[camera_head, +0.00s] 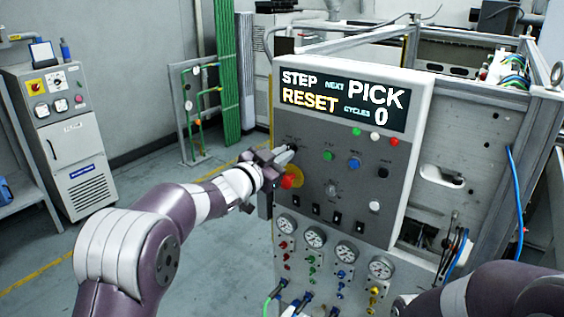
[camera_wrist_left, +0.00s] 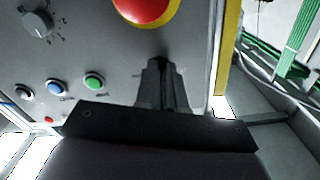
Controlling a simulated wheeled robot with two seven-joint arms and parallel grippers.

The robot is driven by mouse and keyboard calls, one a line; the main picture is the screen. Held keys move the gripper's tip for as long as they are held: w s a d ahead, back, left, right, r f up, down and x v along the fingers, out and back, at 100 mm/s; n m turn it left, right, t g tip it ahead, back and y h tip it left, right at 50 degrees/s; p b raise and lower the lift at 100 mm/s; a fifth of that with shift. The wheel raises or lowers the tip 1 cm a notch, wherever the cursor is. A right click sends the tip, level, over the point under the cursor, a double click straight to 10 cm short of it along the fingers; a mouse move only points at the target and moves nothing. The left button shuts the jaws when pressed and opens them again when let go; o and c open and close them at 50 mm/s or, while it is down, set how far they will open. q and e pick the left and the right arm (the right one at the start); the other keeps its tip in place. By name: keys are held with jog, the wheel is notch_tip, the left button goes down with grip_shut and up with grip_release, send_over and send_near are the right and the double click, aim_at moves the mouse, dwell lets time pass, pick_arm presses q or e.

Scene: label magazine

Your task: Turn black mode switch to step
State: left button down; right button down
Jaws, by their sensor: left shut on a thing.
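The black mode switch (camera_head: 293,147) sits at the upper left of the grey control panel (camera_head: 335,215), mostly hidden by my left gripper (camera_head: 283,156). My left gripper's fingers are closed around the switch, and its pointing direction cannot be read. In the left wrist view the fingers (camera_wrist_left: 160,85) reach the panel face, with only a dark bit of the switch (camera_wrist_left: 160,61) showing between their tips. The display (camera_head: 343,96) above reads STEP, NEXT PICK, RESET and CYCLES 0. My right arm enters at lower right, its gripper out of sight.
A red emergency button (camera_head: 289,181) on a yellow plate is close below my left gripper. Green (camera_head: 327,156) and blue (camera_head: 354,164) buttons and a grey knob (camera_head: 331,190) are to the right. Gauges (camera_head: 315,237) are below. Open floor lies left of the panel.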

pick_arm(q)
jog(key=shift+r+m, duration=0.4)
jog(key=shift+r, duration=0.1)
jog(key=c, duration=1.2)
grip_release()
jog(key=shift+c, duration=0.2)
jog(key=shift+f, duration=0.2)
jog(key=shift+f, duration=0.1)
jog(key=b+v, duration=0.3)
jog(key=v, duration=0.9)
jog(key=shift+s, duration=0.25)
jog(key=shift+a, duration=0.1)
